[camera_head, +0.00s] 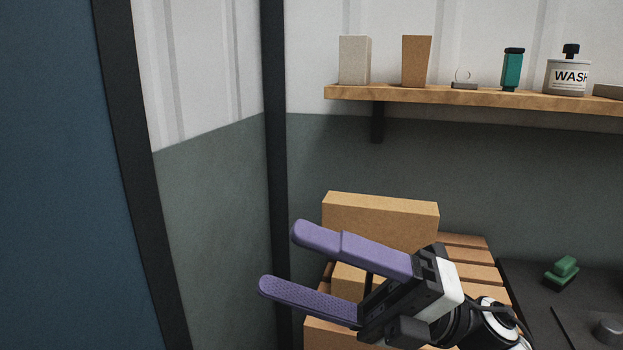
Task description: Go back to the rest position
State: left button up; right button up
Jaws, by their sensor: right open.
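My right gripper (283,262) shows in the head view at the lower middle, with two long purple fingers pointing left. The fingers are apart with nothing between their tips. Its wrist comes in from the bottom right, in front of several tan bricks or boxes. The upper box (380,215) stands behind the upper finger, and a lower box (325,331) is partly hidden below the gripper. My left gripper does not show.
A wooden shelf (450,97) on the wall holds boxes, a green bottle (512,69) and a WASH bottle (567,76). A slatted wooden surface (465,255) lies behind the gripper. A dark counter at right bears a green object (562,271).

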jog(key=w+d+f+m+t+h, duration=0.35)
jog(key=f+m+t+h, duration=0.2)
jog(key=f+m, duration=0.35)
jog(key=w+d+f+m+t+h, duration=0.2)
jog(key=d+f+m+t+h, duration=0.35)
jog(key=m, duration=0.55)
jog(key=w+d+f+m+t+h, duration=0.2)
jog(key=w+f+m+t+h, duration=0.1)
jog(key=f+m+t, duration=0.55)
jog(key=s+d+f+m+g+h, duration=0.1)
jog(key=s+f+m+g+h, duration=0.1)
jog(key=s+f, duration=0.4)
jog(key=s+d+f+m+g+h+p, duration=0.1)
jog(key=s+f+m+g, duration=0.3)
jog(key=f, duration=0.7)
jog(key=s+d+f+m+g+h, duration=0.3)
jog(key=s+f, duration=0.5)
jog(key=f, duration=0.1)
jog(key=shift+s+d+g, duration=0.15)
jog(key=shift+s+g, duration=0.2)
jog(key=shift+s, duration=0.05)
